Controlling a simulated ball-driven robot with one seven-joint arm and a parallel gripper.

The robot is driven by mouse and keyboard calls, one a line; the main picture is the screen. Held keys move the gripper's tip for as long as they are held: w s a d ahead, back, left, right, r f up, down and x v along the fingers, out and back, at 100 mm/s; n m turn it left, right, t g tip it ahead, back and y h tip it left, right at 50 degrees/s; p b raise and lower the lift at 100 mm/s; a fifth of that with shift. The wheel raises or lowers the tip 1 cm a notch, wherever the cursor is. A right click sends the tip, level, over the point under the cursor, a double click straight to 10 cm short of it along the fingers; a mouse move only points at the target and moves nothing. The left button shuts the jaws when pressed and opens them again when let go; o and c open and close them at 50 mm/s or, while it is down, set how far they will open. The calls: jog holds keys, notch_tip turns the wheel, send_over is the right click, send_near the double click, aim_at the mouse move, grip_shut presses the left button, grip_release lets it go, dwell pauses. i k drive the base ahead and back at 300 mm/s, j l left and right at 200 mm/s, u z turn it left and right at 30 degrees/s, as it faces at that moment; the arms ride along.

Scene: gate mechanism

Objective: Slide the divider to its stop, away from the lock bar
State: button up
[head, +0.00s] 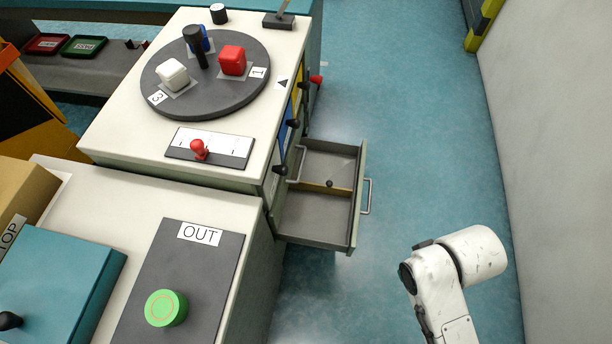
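An open drawer (357,215) sticks out from the right side of the white-topped cabinet (120,130). A thin tan divider (312,186) stands across the drawer near its middle, with a dark round knob (329,183) on it. It parts the drawer into a far and a near compartment, and both look empty. I cannot clearly identify the lock bar. A thin grey bar (301,163) shows at the drawer's cabinet end, but I cannot tell what it is. My arm shows at the lower right, apart from the drawer. My gripper is not in view.
Dark knobs (281,169) stick out from the cabinet's side above the drawer. A drawer handle (367,197) is on the outer front. A turntable (205,75) with blocks and a green button (166,308) are left. Blue floor (420,130) is clear up to the wall.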

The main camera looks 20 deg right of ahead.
aim_at(328, 189)
jog(key=j, duration=0.1)
jog(key=i+j, duration=0.15)
jog(key=i, duration=0.25)
jog(key=i+j+u, duration=0.15)
jog(key=i, duration=0.3)
